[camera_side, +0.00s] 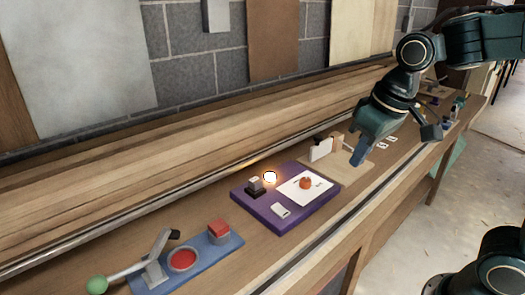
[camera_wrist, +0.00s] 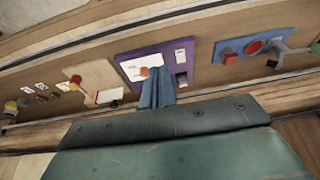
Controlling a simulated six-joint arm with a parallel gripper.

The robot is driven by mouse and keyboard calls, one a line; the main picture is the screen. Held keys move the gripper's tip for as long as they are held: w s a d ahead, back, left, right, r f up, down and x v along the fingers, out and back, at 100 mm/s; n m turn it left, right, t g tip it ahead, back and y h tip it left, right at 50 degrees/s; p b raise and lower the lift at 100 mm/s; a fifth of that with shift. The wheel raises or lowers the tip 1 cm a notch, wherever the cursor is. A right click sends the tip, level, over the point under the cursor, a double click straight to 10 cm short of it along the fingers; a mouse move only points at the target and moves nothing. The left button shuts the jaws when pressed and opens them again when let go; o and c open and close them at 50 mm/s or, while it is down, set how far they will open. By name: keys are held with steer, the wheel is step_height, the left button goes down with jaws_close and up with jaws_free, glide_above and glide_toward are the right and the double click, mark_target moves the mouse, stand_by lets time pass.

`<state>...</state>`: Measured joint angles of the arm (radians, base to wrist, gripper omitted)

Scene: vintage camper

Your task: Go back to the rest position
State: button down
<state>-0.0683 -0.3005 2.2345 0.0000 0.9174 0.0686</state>
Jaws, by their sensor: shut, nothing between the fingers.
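My gripper (camera_side: 357,158) is shut and empty in the side view. It hangs tilted above or beside the tan board (camera_side: 350,173) on the workbench, to the right of the purple board (camera_side: 240,199). I cannot tell its exact height there. In the wrist view my gripper's blue-grey fingers (camera_wrist: 157,90) are together, pointing toward the purple board (camera_wrist: 204,49) and covering part of its near edge.
The purple board carries an orange knob (camera_side: 305,183), a lit lamp (camera_side: 270,176) and a dark switch (camera_side: 255,187). A blue board (camera_side: 208,258) has red buttons and a green-tipped lever (camera_side: 97,284). A block wall (camera_side: 200,85) stands behind the bench.

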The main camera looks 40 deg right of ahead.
steer(key=s+d+t, duration=0.2)
steer(key=s, duration=0.8)
